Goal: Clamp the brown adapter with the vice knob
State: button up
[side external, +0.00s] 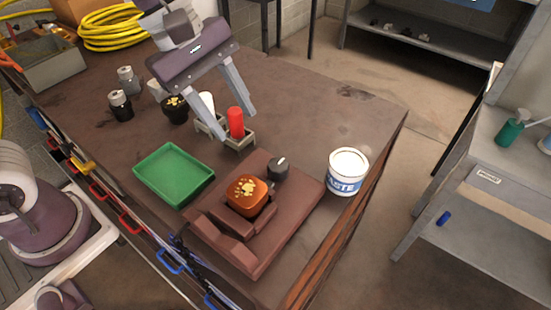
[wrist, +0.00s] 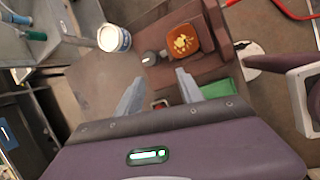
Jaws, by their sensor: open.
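The brown adapter (side external: 247,194), orange-brown with a yellow pattern on top, sits in the brown vice (side external: 265,240) on the table. It also shows in the wrist view (wrist: 184,41). The vice knob (side external: 278,168), dark and round with a white mark, is at the vice's far side, close beside the adapter. It also shows in the wrist view (wrist: 151,58). My gripper (side external: 236,105) is open and empty, above the table behind the vice. Its fingers (wrist: 156,92) point toward the knob and adapter in the wrist view, apart from both.
A green tray (side external: 173,174) lies left of the vice. A white paste tub (side external: 346,171) stands to the right, near the table edge. A small holder with a red bottle (side external: 235,123) and a white bottle stands under my gripper. A black adapter (side external: 175,110) and small grey-black parts (side external: 120,106) are further left.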

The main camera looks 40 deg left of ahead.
aim_at(276, 163)
jog(key=w+d+f+n, duration=0.1)
jog(key=f+n, duration=0.1)
jog(key=f, duration=0.2)
jog(key=w+d+f+n, duration=0.1)
jog(key=w+d+f, duration=0.1)
jog(key=f, duration=0.1)
jog(key=w+d+f+n, duration=0.1)
jog(key=d+f+n, duration=0.1)
jog(key=f, duration=0.2)
jog(key=shift+w+d+f+n+g, duration=0.2)
jog(key=shift+w+f+n+g, duration=0.1)
jog(key=shift+f+g, duration=0.1)
jog(key=shift+h, duration=0.3)
jog(key=shift+r, duration=0.1)
grip_shut()
